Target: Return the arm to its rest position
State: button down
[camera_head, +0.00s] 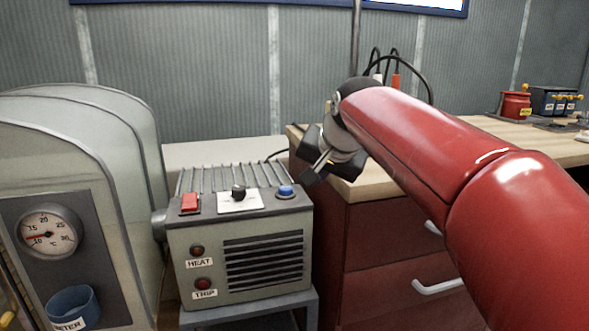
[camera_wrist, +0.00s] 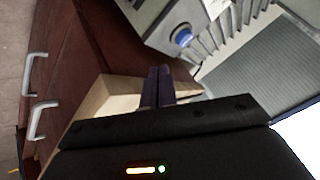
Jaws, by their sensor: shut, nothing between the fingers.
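My red arm reaches in from the right in the head view, and my gripper (camera_head: 315,172) is at its end, above the left edge of the wooden-topped bench and just right of the grey heater box. In the wrist view, the dark fingers of my gripper (camera_wrist: 157,78) are together with nothing between them. The bench's wooden corner shows behind them.
The heater box (camera_head: 245,262) has a red switch (camera_head: 190,203), a black knob (camera_head: 239,192) and a blue button (camera_head: 285,191) on top. A rounded grey housing with a gauge (camera_head: 47,234) stands left. The bench (camera_head: 372,189) has drawers with protruding handles (camera_head: 437,286). A red pot (camera_head: 515,105) stands far right.

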jog(key=s+d+f+n+h, duration=0.1)
jog(key=s+d+f, duration=0.2)
jog(key=s+f, duration=0.3)
jog(key=s+d+f+n+g, duration=0.1)
jog(key=s+d+f, duration=0.3)
jog(key=s+f, duration=0.3)
jog(key=s+d+f+n+g+h, duration=0.1)
jog(key=s+d+f, duration=0.3)
jog(key=s, duration=1)
notch_tip(320, 180, down, 3)
jog(key=shift+f+n+h, duration=0.15)
jog(key=shift+n+h, duration=0.15)
jog(key=shift+n, duration=0.1)
